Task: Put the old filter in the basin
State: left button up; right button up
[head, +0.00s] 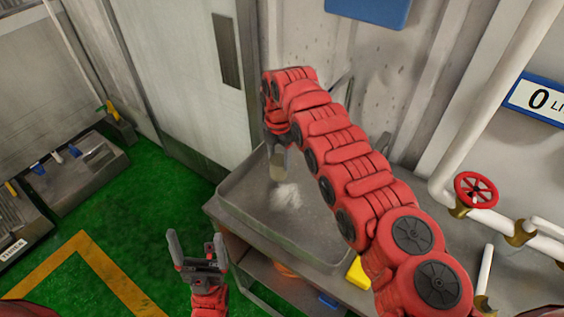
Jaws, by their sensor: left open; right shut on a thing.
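A grey metal basin (232,222) stands on a bench against the wall, in the middle of the head view. My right arm reaches over it from the lower right. My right gripper (278,148) points down over the basin and is shut on a small tan-grey piece, which looks like the old filter (277,168). Whether the filter touches the basin floor I cannot tell. My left gripper (198,250) is open and empty, in front of the bench and left of the basin.
A pale patch (286,196) shows on the basin floor. A red valve wheel (478,189) and white pipes (470,135) are at the right. A yellow object (358,273) is by the bench.

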aim_at(279, 159)
notch_tip(279, 159, down, 3)
jog(key=shift+s+f+p, duration=0.1)
jog(key=shift+f+p, duration=0.05)
jog(key=shift+p, duration=0.15)
jog(key=shift+f, duration=0.1)
jog(key=shift+f, duration=0.1)
jog(key=o, duration=1.4)
jog(key=shift+c, duration=0.2)
